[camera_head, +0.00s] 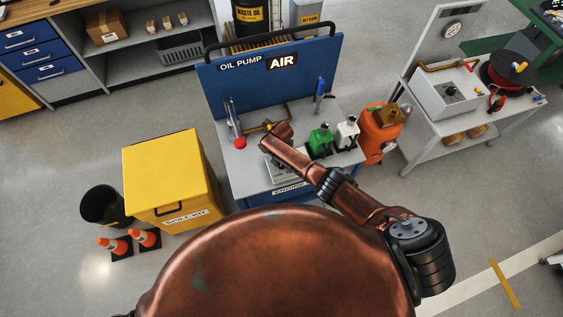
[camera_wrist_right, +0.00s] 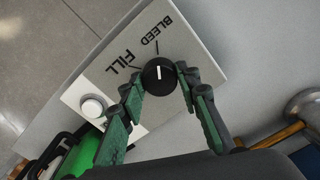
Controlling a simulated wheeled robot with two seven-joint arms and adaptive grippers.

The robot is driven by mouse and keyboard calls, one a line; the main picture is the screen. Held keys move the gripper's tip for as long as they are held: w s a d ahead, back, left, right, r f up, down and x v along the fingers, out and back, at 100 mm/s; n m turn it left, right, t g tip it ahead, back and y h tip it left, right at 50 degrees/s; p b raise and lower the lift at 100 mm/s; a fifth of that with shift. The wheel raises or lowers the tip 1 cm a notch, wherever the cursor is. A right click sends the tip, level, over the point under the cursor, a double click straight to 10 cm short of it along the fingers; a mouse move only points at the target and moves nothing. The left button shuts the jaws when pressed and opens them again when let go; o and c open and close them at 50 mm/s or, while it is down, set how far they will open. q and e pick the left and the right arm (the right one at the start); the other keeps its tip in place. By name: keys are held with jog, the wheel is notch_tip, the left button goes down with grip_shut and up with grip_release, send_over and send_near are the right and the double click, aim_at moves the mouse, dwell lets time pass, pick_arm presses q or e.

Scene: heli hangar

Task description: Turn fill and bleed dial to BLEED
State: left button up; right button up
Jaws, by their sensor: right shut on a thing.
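The fill and bleed dial (camera_wrist_right: 158,76) is a black round knob with a white pointer line, on a light grey panel (camera_wrist_right: 190,40) printed FILL and BLEED. In the right wrist view its pointer points up, in line with the tick by BLEED. My right gripper (camera_wrist_right: 162,79) has its green-edged fingers on either side of the knob, shut on it. In the head view my copper right arm covers the dial and most of the panel box on the blue oil pump cart (camera_head: 225,85). My left gripper is in neither view.
A white round button (camera_wrist_right: 92,107) sits on the panel beside the dial. In the head view a green bottle (camera_head: 320,141) and a white bottle (camera_head: 346,133) stand right of my arm. An orange tank (camera_head: 378,130) stands beside the cart and a yellow bin (camera_head: 165,170) at its left.

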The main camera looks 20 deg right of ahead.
dwell(0.4)
jog(key=o, duration=1.2)
jog(key=shift+c, duration=0.2)
jog(key=shift+a+r, duration=0.1)
jog(key=shift+r, duration=0.55)
notch_tip(320, 180, up, 11)
jog(key=shift+f, duration=0.15)
